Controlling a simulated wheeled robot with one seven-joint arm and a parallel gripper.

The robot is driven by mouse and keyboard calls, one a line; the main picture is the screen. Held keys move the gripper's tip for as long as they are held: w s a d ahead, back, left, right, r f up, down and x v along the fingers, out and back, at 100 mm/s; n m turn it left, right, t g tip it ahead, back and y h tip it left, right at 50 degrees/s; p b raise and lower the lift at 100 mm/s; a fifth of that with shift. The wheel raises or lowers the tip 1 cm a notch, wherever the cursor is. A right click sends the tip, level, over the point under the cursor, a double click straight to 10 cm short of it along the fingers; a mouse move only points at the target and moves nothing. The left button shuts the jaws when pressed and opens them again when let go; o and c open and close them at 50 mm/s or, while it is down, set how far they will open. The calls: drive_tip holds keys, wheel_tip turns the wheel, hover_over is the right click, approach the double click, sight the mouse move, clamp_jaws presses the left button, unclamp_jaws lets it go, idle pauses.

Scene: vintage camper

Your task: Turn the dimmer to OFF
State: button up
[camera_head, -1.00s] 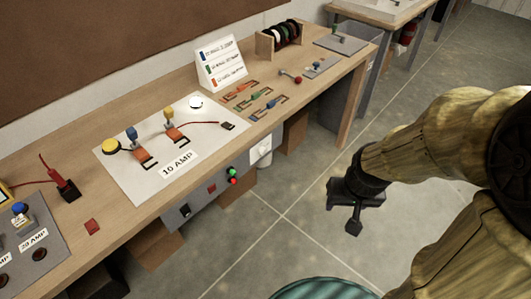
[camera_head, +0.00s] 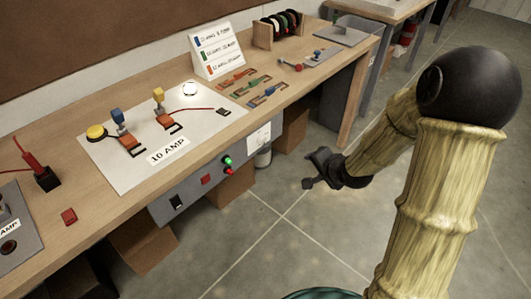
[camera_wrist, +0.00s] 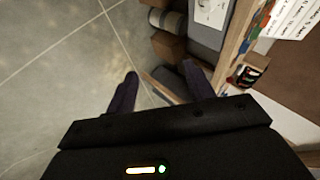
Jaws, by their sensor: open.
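No part is clearly marked as the dimmer, so I cannot tell which control it is. A grey control panel (camera_head: 190,192) on the bench front carries a black switch (camera_head: 176,202), a red button (camera_head: 205,180), and green and red lights (camera_head: 227,161). A white plate (camera_head: 258,137) is to their right. On the bench, the 10 AMP board (camera_head: 186,143) holds blue and yellow levers, a yellow button (camera_head: 96,132) and a glowing white dome (camera_head: 190,89). My gripper (camera_head: 313,170) is open and empty, over the floor right of the panel. Its fingers also show in the wrist view (camera_wrist: 160,85).
The wooden bench (camera_head: 95,222) runs along the wall. A label stand (camera_head: 217,53), coloured brackets (camera_head: 252,86) and a spool rack (camera_head: 278,29) stand on it. Cardboard boxes (camera_head: 142,243) sit below. Open floor (camera_head: 268,240) lies in front.

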sight(263, 141)
drive_tip(key=w+a+f+m+t+y+b, duration=0.3)
drive_tip(key=w+a+f+m+y+b, duration=0.2)
drive_tip(key=m, duration=0.3)
drive_tip(key=shift+w+a+f+t+y+b, duration=0.3)
drive_tip(key=shift+a+f+y+b, duration=0.1)
drive_tip(key=shift+f+y+b, duration=0.25)
drive_tip(key=shift+w, duration=0.1)
drive_tip(key=b+x, duration=0.1)
drive_tip(key=x, duration=1.6)
drive_tip(key=shift+w+a, duration=0.1)
drive_tip(key=shift+a, duration=0.05)
drive_tip(key=shift+c, duration=0.4)
drive_tip(key=c, duration=0.9)
